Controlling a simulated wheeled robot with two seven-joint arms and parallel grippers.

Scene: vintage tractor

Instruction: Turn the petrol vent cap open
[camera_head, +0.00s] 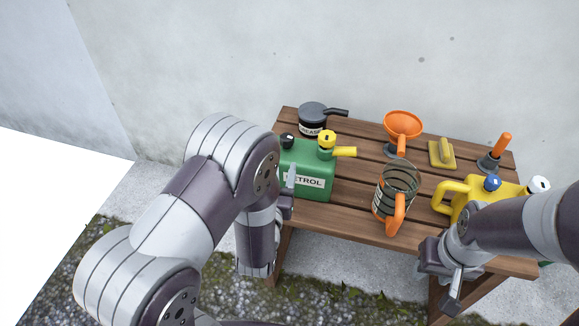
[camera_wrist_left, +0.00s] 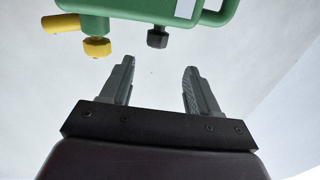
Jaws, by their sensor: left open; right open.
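The green petrol can (camera_head: 318,160) stands at the left end of the bench, its label reading PETROL. Its small black vent cap (camera_head: 287,141) is on top at the left, beside the yellow cap (camera_head: 327,138) and yellow spout. In the left wrist view the can (camera_wrist_left: 220,12) appears upside down, with the black vent cap (camera_wrist_left: 157,39) and yellow cap (camera_wrist_left: 97,47) pointing down. My left gripper (camera_wrist_left: 159,68) is open and empty; the vent cap lies just beyond its fingertips, roughly centred between them. My right gripper (camera_head: 450,284) is open at the bench's front right edge.
The wooden bench (camera_head: 348,192) also holds a black grease tin (camera_head: 312,118), an orange funnel (camera_head: 402,125), a glass jug with orange handle (camera_head: 397,215), a yellow float (camera_head: 441,153), an orange-handled tool (camera_head: 501,146) and a yellow can (camera_head: 452,186). A wall stands behind.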

